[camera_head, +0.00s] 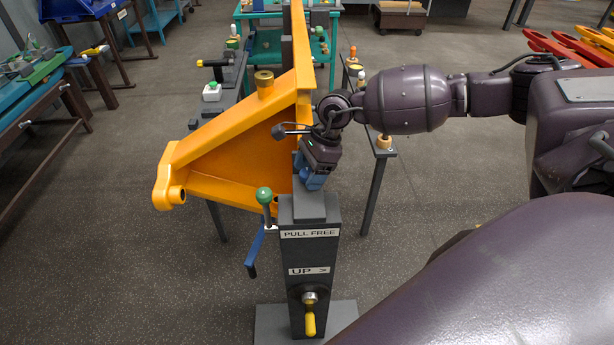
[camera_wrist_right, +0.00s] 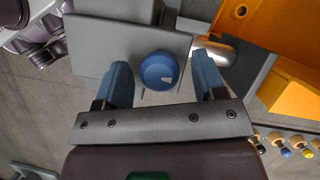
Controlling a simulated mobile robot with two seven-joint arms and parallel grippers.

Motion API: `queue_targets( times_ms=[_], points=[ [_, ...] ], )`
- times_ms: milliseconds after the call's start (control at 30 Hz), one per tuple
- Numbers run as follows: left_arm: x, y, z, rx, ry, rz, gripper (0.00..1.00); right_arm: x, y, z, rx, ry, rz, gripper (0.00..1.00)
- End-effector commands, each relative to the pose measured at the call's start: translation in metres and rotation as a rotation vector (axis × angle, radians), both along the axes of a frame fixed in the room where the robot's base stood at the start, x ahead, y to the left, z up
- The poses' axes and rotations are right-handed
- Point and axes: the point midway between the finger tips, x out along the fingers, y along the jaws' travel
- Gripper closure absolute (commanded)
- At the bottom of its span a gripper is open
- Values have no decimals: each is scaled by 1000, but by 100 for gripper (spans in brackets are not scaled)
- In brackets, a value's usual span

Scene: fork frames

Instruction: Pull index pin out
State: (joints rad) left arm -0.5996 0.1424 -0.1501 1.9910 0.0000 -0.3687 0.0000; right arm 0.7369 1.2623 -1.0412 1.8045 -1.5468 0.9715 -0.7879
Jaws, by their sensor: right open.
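A blue ball knob (camera_wrist_right: 158,71), apparently the head of the index pin, shows between the fingers in the right wrist view. A silver rounded cylinder (camera_wrist_right: 214,50) lies beside it, toward the orange bracket. My right gripper (camera_head: 312,181) is open, its blue fingers pointing down just above the dark post (camera_head: 311,255) labelled "PULL FREE". In the right wrist view its two fingers (camera_wrist_right: 162,85) stand on either side of the knob, with gaps visible. In the head view the gripper hides the knob. My left gripper is not in view.
The orange bracket (camera_head: 235,150) stands right behind and left of the post. A green-knobbed lever (camera_head: 264,195) and blue handle (camera_head: 254,250) stick out left of the post; a yellow crank handle (camera_head: 310,323) is low in front.

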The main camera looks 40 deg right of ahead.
Motion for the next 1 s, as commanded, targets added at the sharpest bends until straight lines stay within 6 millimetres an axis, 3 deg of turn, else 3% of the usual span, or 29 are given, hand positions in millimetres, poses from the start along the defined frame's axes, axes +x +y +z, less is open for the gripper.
queue_targets(
  times_ms=[33, 367, 1000],
  points=[
    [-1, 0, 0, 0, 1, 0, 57, 0, 0, 0, 0, 0, 0, 36],
    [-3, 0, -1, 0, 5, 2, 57, 0, 0, 0, 0, 0, 0, 86],
    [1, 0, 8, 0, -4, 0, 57, 0, 0, 13, 0, -1, 1, 86]
  ],
)
